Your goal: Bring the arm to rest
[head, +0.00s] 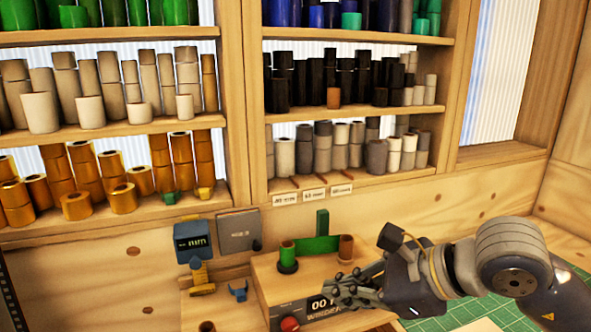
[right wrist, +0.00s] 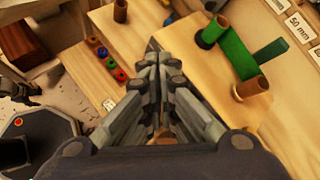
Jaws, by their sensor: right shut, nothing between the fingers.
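My right arm comes in from the right in the head view. Its gripper (head: 345,290) is shut and empty, in front of the wooden machine box with the small display. In the right wrist view the fingers of the right gripper (right wrist: 157,65) lie together, pointing away over the wooden bench. My left gripper does not show in the head view.
A wooden box (head: 268,274) carries a green foil strip (head: 317,245) between two spindles, with a display (head: 322,303) and red button (head: 290,324). Shelves (head: 350,113) of foil rolls stand behind. A green cutting mat (head: 575,283) lies at right.

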